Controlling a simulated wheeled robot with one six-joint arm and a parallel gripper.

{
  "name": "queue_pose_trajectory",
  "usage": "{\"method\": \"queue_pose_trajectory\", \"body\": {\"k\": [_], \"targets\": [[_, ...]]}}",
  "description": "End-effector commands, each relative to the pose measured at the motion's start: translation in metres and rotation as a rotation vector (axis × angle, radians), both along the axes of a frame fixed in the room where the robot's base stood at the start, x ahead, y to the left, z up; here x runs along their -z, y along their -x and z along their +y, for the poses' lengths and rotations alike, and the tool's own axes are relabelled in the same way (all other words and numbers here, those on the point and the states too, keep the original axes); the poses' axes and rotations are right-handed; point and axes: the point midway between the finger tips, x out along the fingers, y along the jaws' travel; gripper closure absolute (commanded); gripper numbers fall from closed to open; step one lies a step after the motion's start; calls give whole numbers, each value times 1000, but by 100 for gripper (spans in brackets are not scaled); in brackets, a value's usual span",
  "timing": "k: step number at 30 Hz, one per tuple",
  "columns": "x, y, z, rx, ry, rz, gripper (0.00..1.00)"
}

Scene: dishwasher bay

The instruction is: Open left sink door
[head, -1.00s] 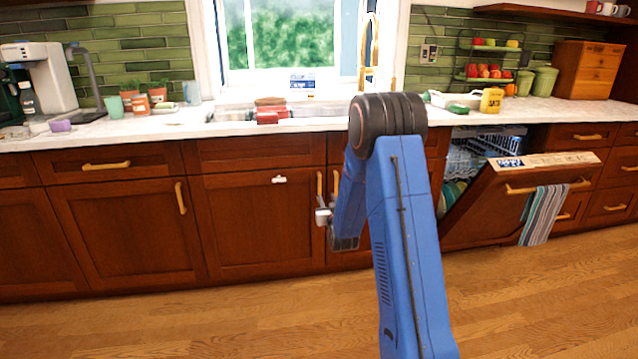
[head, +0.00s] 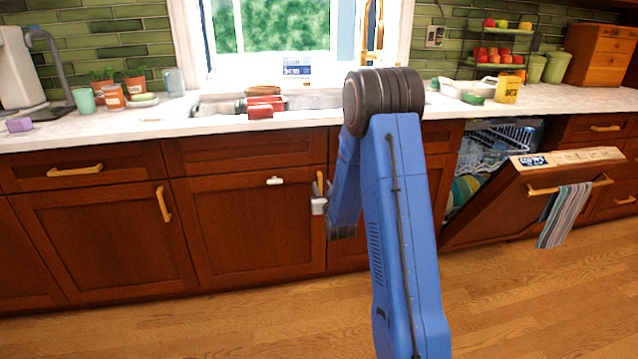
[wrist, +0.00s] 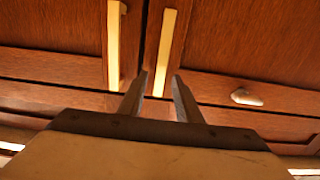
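The left sink door (head: 248,230) is a reddish-brown wood panel below the sink and looks closed. Its vertical brass handle (head: 319,182) is at its upper right edge; my gripper (head: 319,204) partly covers it in the head view. The wrist view seems upside down, and there the handle (wrist: 167,45) is the right one of two bars. My gripper (wrist: 161,76) is open, with its fingers on either side of the handle's near end in the picture. Whether they touch it or surround it in depth, I cannot tell.
A small white fitting (head: 275,181) is on the left sink door; it also shows in the wrist view (wrist: 246,97). The neighbouring handle (wrist: 114,45) is close beside. The dishwasher door (head: 540,205) hangs partly open at right, with a striped towel (head: 565,215). The wood floor (head: 200,325) is clear.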

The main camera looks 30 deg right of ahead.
Motion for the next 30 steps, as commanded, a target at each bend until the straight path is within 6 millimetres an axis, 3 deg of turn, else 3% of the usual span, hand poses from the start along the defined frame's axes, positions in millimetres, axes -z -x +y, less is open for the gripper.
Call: {"method": "queue_pose_trajectory", "body": {"k": [13, 17, 30], "targets": [[0, 2, 0, 0, 0, 0, 69], [0, 2, 0, 0, 0, 0, 100], [0, 3, -1, 30, 1, 0, 100]]}}
